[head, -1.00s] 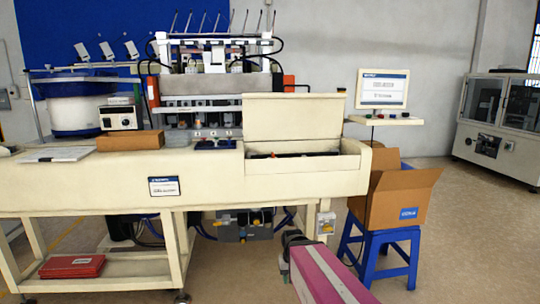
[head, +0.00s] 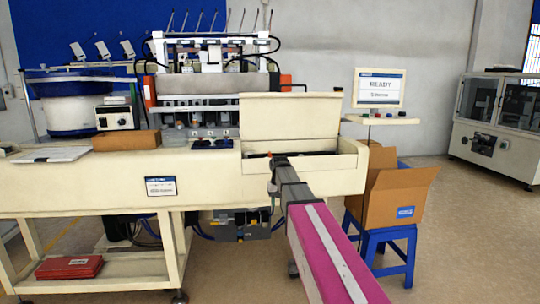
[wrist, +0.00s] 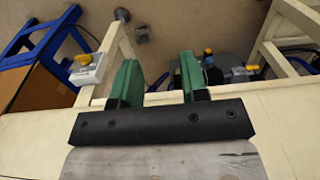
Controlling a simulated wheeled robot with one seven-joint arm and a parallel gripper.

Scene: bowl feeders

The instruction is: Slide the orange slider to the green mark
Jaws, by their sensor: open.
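My gripper shows in the wrist view (wrist: 157,78) as two green fingers set apart, with nothing between them. In the head view my arm reaches forward to the front edge of the cream bench (head: 90,190), below the open-lidded box section. The fingers cannot be made out clearly there. I cannot pick out the orange slider or the green mark with certainty. The wrist view shows neither. The dark opening under the raised lid (head: 290,115) is partly hidden by my arm.
A cardboard box (head: 392,195) stands on a blue stool (head: 400,240) to the right of the bench. A monitor (head: 380,88) reads READY. A brown block (head: 126,140) and a paper sheet (head: 50,155) lie on the bench's left part. A yellow-knobbed switch box (wrist: 88,68) sits on the bench frame.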

